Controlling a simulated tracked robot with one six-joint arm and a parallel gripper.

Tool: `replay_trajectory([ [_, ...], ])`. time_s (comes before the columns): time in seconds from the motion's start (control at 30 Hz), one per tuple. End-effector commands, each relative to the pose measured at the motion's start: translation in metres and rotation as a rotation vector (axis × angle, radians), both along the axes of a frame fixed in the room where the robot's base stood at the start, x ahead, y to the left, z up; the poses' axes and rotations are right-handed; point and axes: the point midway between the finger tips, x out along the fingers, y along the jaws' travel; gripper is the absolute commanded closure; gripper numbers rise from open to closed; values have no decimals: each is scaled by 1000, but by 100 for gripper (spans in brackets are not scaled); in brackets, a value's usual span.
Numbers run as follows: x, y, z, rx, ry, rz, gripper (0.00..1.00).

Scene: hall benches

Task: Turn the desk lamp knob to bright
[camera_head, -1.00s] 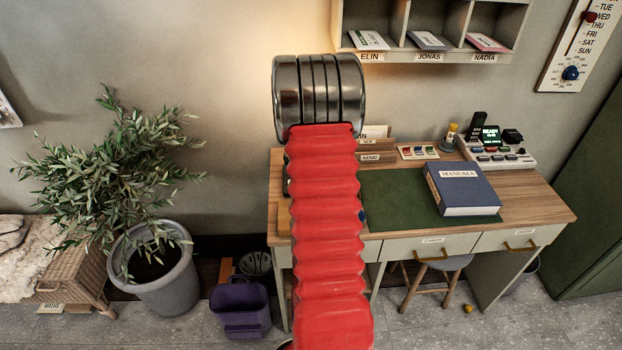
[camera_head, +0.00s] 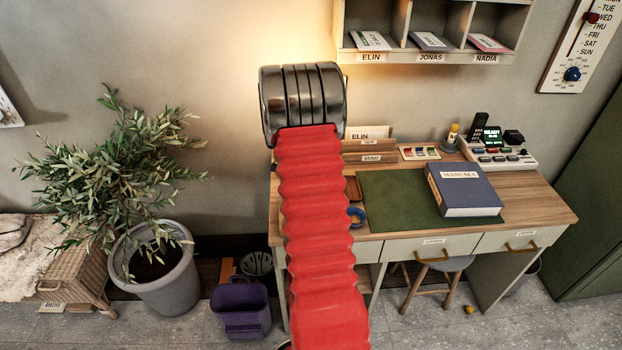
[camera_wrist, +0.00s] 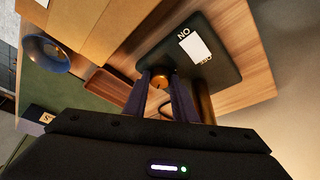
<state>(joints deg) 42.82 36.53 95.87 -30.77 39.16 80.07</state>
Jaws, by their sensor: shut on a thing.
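In the wrist view, a small round brass knob (camera_wrist: 161,80) sits at the edge of a dark rounded lamp base (camera_wrist: 222,72) on the wooden desk. The base carries a white label (camera_wrist: 195,47) whose print is only partly readable. My gripper (camera_wrist: 163,86) has its two dark fingers on either side of the knob and is shut on it. A brass stem (camera_wrist: 205,102) rises beside the right finger. In the head view my red arm hides the lamp and the gripper; a warm glow shows on the wall above.
The desk (camera_head: 535,205) bears a green mat (camera_head: 395,215), a blue manuals box (camera_head: 465,190) and a device panel (camera_head: 515,160). A blue round dish (camera_head: 356,216) is beside my arm. Letter cubbies (camera_head: 430,57) hang above. A potted plant (camera_head: 165,280) stands left.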

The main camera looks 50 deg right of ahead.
Motion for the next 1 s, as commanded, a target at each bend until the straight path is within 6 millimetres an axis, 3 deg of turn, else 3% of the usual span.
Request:
replay_trajectory([
  [0.53,0,0,-1,2,1,-34,98],
  [0.57,0,0,-1,2,1,-34,73],
  [0.8,0,0,0,1,0,-34,57],
  [1.0,0,0,0,1,0,-33,57],
])
